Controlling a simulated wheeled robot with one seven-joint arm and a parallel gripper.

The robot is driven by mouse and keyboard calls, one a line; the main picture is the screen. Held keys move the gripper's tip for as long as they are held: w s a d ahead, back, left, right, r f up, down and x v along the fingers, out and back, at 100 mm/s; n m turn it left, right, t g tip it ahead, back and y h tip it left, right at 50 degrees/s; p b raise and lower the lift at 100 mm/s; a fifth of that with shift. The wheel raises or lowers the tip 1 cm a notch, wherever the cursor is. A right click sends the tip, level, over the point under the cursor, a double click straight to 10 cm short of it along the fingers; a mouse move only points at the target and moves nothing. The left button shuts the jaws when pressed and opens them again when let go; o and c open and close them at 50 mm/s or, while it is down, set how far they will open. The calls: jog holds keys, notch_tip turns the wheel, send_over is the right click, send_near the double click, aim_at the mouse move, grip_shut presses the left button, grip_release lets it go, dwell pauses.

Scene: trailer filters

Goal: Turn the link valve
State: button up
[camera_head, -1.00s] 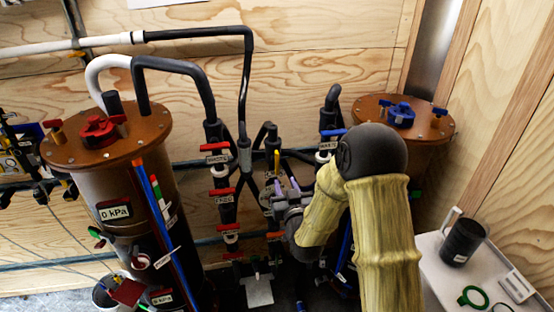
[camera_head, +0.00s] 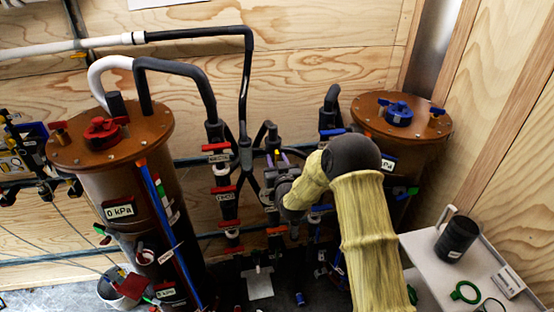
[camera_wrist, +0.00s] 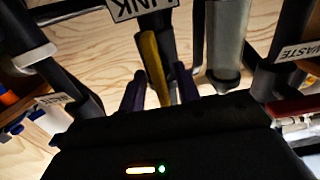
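The link valve's yellow handle (camera_wrist: 154,66) hangs below the upside-down LINK label (camera_wrist: 142,8) in the wrist view. My gripper (camera_wrist: 160,88) has two purple fingers, apart, one on each side of the yellow handle in the picture. Gaps show between the handle and both fingers, and I cannot tell how deep the handle sits between them. In the head view, the yellow handle (camera_head: 277,157) is small, with my gripper (camera_head: 285,158) right beside it. My gripper's wrist and arm cover the lower part of this spot.
Red-handled valves (camera_head: 218,160) line a dark pipe to the left. Dark pipes flank the handle, one with a WASTE label (camera_wrist: 299,51). Brown-lidded tanks stand at left (camera_head: 140,137) and right (camera_head: 430,124). A light grey cart (camera_head: 425,262) holds a black mug (camera_head: 457,237).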

grip_shut()
